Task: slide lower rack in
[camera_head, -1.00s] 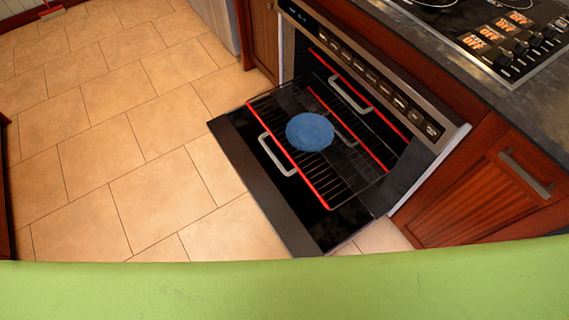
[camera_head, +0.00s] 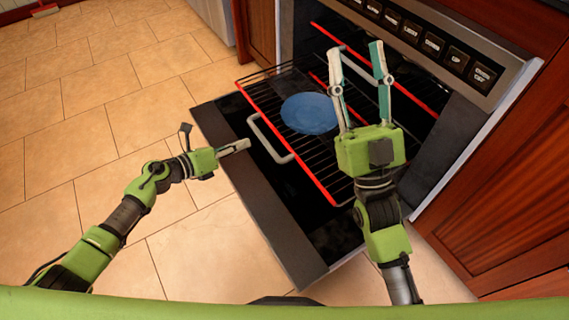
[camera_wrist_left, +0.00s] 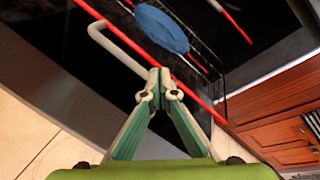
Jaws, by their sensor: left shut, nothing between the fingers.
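The lower rack (camera_head: 318,182) is a dark wire rack with a red front bar, extending out of the oven over the open door. A blue plate (camera_head: 309,113) lies on it. A silver U-shaped handle (camera_head: 268,140) is at its front; the handle also shows in the left wrist view (camera_wrist_left: 110,45). My left gripper (camera_head: 247,145) is shut and empty, its tips close to the handle; in the left wrist view the tips (camera_wrist_left: 160,76) overlap the handle's end by the red bar. Contact cannot be told. My right gripper (camera_head: 356,48) is open and empty, appearing over the oven opening and hiding part of the rack.
The oven door (camera_head: 255,215) is folded down flat. An upper rack with a red bar (camera_head: 400,85) is inside, under the control panel (camera_head: 430,40). A wooden cabinet (camera_head: 520,170) stands at the right. The tiled floor (camera_head: 80,130) at the left is clear.

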